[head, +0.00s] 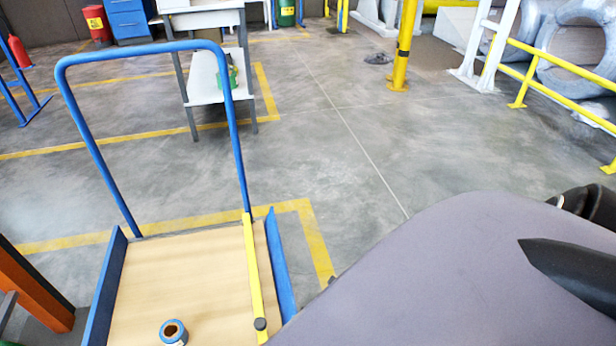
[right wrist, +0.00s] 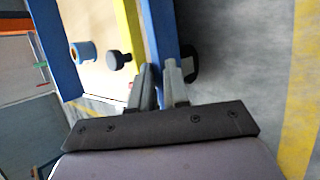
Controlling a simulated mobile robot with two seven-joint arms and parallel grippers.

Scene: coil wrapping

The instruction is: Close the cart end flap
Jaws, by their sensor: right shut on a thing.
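The cart's wooden deck (head: 185,275) is at the lower left of the head view, with a blue tube handle (head: 88,133) at its far end. A blue flap (head: 278,262) runs along the deck's right edge, beside a yellow bar (head: 251,262) with a dark knob (head: 260,324). In the right wrist view the flap (right wrist: 160,35), yellow bar (right wrist: 130,35) and knob (right wrist: 119,60) lie beyond my right gripper (right wrist: 158,76). Its fingers are shut on the blue flap's edge. My arm hides this gripper in the head view. My left gripper is not in view.
A blue tape roll (head: 173,332) sits on the deck, and an opposite blue side wall (head: 106,285) bounds it. A workbench (head: 208,85) stands behind. A yellow post (head: 402,50) and railing (head: 540,85) are farther right. The floor right of the cart is clear.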

